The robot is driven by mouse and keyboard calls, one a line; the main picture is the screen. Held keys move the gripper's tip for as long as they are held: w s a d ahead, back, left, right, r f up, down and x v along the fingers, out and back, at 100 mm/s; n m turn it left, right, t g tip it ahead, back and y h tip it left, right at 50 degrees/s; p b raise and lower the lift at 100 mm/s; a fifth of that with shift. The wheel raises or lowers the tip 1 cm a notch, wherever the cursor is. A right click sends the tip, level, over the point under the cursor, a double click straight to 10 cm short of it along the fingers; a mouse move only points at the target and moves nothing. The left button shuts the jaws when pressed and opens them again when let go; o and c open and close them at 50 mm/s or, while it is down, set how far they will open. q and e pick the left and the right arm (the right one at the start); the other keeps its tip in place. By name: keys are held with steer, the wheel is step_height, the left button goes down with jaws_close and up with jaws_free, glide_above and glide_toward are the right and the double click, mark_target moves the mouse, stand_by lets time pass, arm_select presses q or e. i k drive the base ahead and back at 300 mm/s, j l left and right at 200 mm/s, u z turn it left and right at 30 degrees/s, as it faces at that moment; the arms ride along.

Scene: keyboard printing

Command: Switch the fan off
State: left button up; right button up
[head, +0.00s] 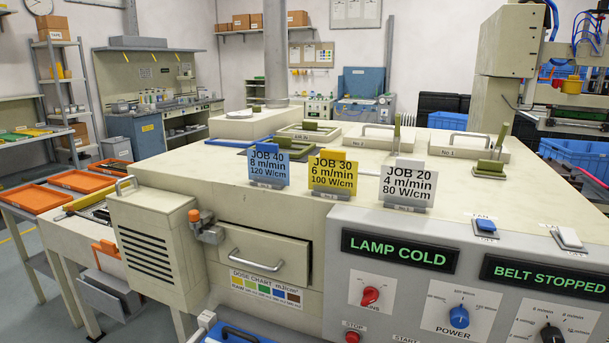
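A blue rocker switch (486,226) sits on a grey base on top of the control panel's upper edge, at the right of the head view. The small label above it appears to read FAN, but it is hard to make out. A second, pale rocker switch (568,238) sits to its right, with a label too small to read. The fan itself cannot be identified. Neither of my grippers can be made out in this view.
The panel (400,290) has lit displays reading LAMP COLD (399,251) and BELT STOPPED (549,278), a red knob (370,296) and a blue POWER knob (459,317). Three job cards, including the white one (408,183), stand left of the switches. Green-handled tools stand behind.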

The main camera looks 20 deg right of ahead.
mark_target(486, 223)
steer(key=z, duration=1.7)
